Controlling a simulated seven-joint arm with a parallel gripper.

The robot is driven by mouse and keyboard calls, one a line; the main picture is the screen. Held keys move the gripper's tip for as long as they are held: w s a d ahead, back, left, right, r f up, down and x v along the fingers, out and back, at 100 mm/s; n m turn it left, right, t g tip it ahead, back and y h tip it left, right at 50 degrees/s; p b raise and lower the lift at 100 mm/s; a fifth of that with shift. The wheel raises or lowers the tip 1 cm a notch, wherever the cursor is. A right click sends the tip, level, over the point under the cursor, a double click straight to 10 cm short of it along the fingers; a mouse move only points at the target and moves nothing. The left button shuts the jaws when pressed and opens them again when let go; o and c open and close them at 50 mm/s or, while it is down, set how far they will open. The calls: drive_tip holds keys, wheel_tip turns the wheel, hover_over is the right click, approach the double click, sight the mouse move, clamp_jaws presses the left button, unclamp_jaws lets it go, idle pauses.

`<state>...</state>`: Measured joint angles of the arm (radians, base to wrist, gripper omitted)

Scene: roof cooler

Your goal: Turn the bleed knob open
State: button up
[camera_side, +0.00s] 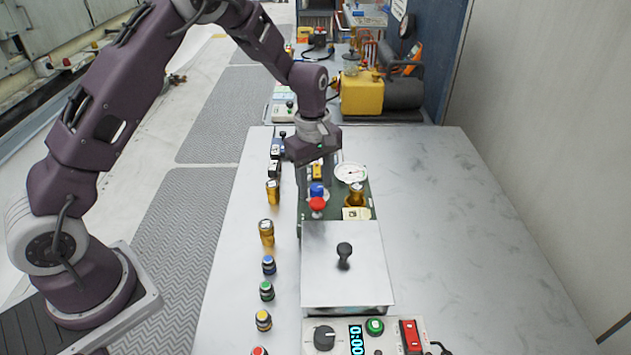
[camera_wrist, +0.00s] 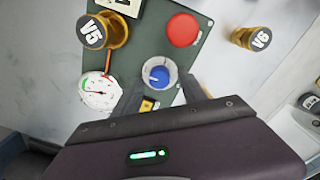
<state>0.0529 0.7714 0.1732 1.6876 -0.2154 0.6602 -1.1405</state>
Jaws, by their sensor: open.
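A blue knob (camera_wrist: 159,76) with a white mark sits in a round grey collar on the dark green panel (camera_wrist: 135,62); no label on it is readable, so I cannot confirm that it is the bleed knob. It also shows in the side view (camera_side: 317,189), below my gripper. My gripper (camera_wrist: 159,90) is open and empty, its grey fingers on either side of the knob. I cannot tell whether they touch it. A red round-topped knob (camera_wrist: 183,30) stands close by, with a white dial gauge (camera_wrist: 98,91) on the other side.
A brass valve marked V5 (camera_wrist: 101,31) stands on the panel. Another brass valve (camera_wrist: 250,38) stands off the panel. A metal box with a black-handled lid (camera_side: 343,265) is in front. Several coloured caps line the table's left side; the table's right side (camera_side: 450,220) is clear.

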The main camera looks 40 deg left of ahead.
clamp_jaws()
